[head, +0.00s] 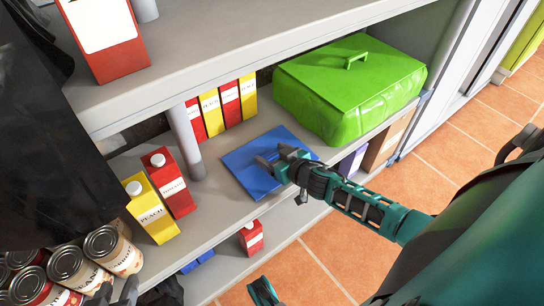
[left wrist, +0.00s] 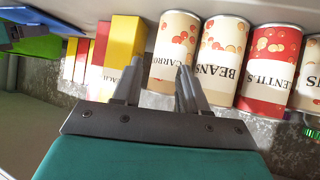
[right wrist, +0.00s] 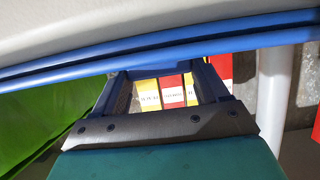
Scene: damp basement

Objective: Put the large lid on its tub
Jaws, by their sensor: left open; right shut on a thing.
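A flat blue lid (head: 247,174) is at the middle shelf, in front of the cartons. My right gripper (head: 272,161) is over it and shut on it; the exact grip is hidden. In the right wrist view the lid's blue edge (right wrist: 60,72) runs across above the fingers (right wrist: 168,80). My left gripper (head: 118,294) is open and empty, low at the left beside the cans; in the left wrist view its fingers (left wrist: 157,85) point at a carrot can. I cannot tell which tub the lid fits; a green tub-like container (head: 350,85) with a handled top stands right of it.
Several cans (head: 70,265) stand at the lower left. A yellow carton (head: 150,208) and a red carton (head: 170,183) stand by a grey post (head: 187,140). More cartons (head: 228,105) line the back. The upper shelf (head: 210,55) overhangs. Tiled floor lies right.

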